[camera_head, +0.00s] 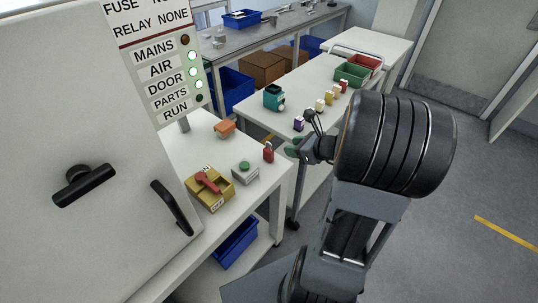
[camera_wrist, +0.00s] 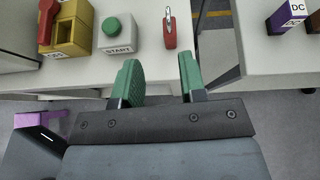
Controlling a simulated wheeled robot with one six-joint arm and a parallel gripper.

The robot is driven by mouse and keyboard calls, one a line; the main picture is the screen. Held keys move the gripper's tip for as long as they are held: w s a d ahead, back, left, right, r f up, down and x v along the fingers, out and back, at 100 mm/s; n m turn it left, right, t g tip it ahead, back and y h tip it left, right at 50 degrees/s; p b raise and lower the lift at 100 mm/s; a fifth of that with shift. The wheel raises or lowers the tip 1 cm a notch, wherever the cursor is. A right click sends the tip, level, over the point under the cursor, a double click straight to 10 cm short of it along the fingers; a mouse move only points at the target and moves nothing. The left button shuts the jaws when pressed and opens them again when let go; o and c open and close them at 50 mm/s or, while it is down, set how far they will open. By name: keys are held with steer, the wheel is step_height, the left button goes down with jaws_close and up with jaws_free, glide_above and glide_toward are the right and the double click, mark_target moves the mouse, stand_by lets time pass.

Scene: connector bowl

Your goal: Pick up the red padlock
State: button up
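The red padlock (camera_head: 268,152) stands near the right edge of the white table, to the right of the start button box. In the wrist view the padlock (camera_wrist: 170,32) shows its grey shackle at the top and its red body below. My gripper (camera_wrist: 158,70) is open and empty, its two green fingers apart. The padlock lies beyond the fingertips, in line with the gap between them and not touching them. In the head view my gripper (camera_head: 292,149) is partly hidden by my own arm, just right of the padlock.
A grey box with a green START button (camera_wrist: 116,35) and a yellow box with a red handle (camera_head: 209,188) stand left of the padlock. An orange object (camera_head: 224,128) lies behind. A second white table (camera_head: 310,84) holds small coloured blocks and bins. A gap separates the tables.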

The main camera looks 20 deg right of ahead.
steer(key=m, duration=0.1)
glide_toward(268, 142)
steer(key=f+x, duration=0.1)
steer(key=x, duration=0.4)
steer(key=shift+b+x, duration=0.3)
steer(key=shift+x, duration=2.3)
steer(key=shift+d, duration=0.15)
jaws_close()
